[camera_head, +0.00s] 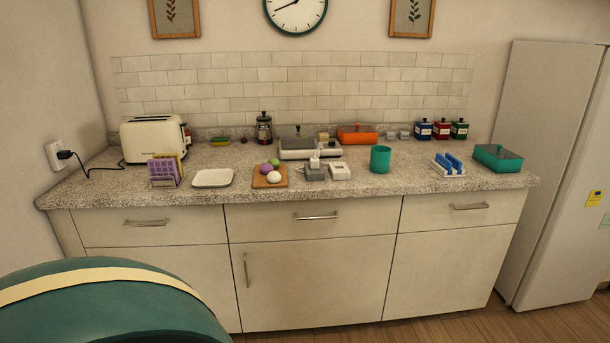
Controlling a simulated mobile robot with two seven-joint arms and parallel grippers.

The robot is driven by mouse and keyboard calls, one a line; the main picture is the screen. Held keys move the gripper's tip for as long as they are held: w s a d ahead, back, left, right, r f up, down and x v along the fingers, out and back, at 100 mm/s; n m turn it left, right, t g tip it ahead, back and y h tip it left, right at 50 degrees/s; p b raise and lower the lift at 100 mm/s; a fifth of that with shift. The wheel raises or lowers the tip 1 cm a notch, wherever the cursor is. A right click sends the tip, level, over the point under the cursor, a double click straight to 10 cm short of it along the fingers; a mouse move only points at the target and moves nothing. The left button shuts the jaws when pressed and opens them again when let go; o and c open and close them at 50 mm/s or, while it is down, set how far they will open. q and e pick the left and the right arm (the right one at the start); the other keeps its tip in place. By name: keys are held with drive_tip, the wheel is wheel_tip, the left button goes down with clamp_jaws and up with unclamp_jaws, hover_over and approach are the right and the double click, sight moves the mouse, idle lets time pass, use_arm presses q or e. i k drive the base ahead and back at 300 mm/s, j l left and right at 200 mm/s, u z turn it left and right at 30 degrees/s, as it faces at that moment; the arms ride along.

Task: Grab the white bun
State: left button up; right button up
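The white bun (273,177) is a small round white piece on a brown wooden board (261,184) near the front edge of the counter. A purple round piece (266,169) and a green round piece (274,162) sit close behind it on the same board. Neither of my grippers is in view. Nothing covers the bun from this side.
The speckled counter (225,158) holds a white tray (212,178) left of the board, a toaster (153,138), a purple rack (164,171), small grey and white boxes (340,170) right of the board, and a teal cup (380,159). A fridge (548,170) stands right.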

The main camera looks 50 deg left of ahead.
sight(273, 177)
drive_tip(key=u, duration=1.75)
drive_tip(key=i+l+u, duration=0.1)
drive_tip(key=i+l, duration=0.85)
drive_tip(key=i, duration=0.05)
